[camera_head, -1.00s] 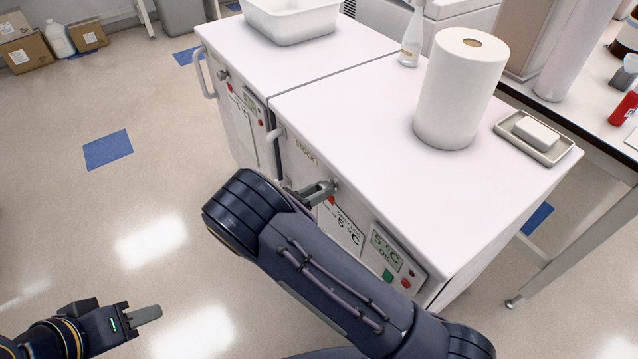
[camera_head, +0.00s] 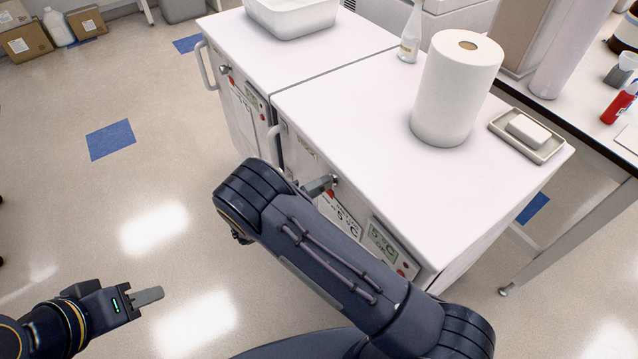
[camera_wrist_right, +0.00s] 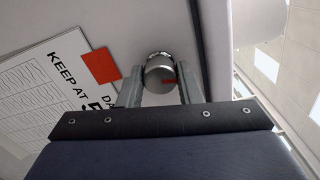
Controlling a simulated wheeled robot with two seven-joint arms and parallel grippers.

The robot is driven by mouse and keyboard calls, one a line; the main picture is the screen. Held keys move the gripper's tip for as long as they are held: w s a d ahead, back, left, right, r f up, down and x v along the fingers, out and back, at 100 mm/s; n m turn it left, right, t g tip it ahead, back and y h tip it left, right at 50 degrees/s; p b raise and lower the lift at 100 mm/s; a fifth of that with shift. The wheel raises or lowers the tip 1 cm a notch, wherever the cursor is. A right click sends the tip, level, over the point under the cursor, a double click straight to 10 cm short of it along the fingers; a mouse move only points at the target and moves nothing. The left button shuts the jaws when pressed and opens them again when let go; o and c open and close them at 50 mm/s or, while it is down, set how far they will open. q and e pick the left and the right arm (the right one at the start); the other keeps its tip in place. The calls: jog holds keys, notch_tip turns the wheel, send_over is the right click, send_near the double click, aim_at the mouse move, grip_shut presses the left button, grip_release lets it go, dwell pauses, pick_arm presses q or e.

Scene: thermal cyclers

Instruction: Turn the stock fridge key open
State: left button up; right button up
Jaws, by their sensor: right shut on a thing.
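The stock fridge (camera_head: 440,215) is the nearer white cabinet, with its door facing left. In the head view my right gripper (camera_head: 322,185) is at the upper door, partly hidden by my own forearm. My left gripper (camera_head: 150,296) hangs over the floor at lower left, away from the fridges. Its fingers overlap, so its opening is unclear.
A second white fridge (camera_head: 232,110) stands beside it, with a white tub (camera_head: 292,22) on top. A paper roll (camera_head: 455,95), a bottle (camera_head: 411,35) and a soap dish (camera_head: 545,147) stand on the tops.

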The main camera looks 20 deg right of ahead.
jog(key=shift+n, duration=1.1)
jog(key=o, duration=1)
jog(key=b+v, duration=0.1)
jog(key=v, duration=0.6)
jog(key=shift+s+a, duration=0.1)
jog(key=shift+a, duration=0.3)
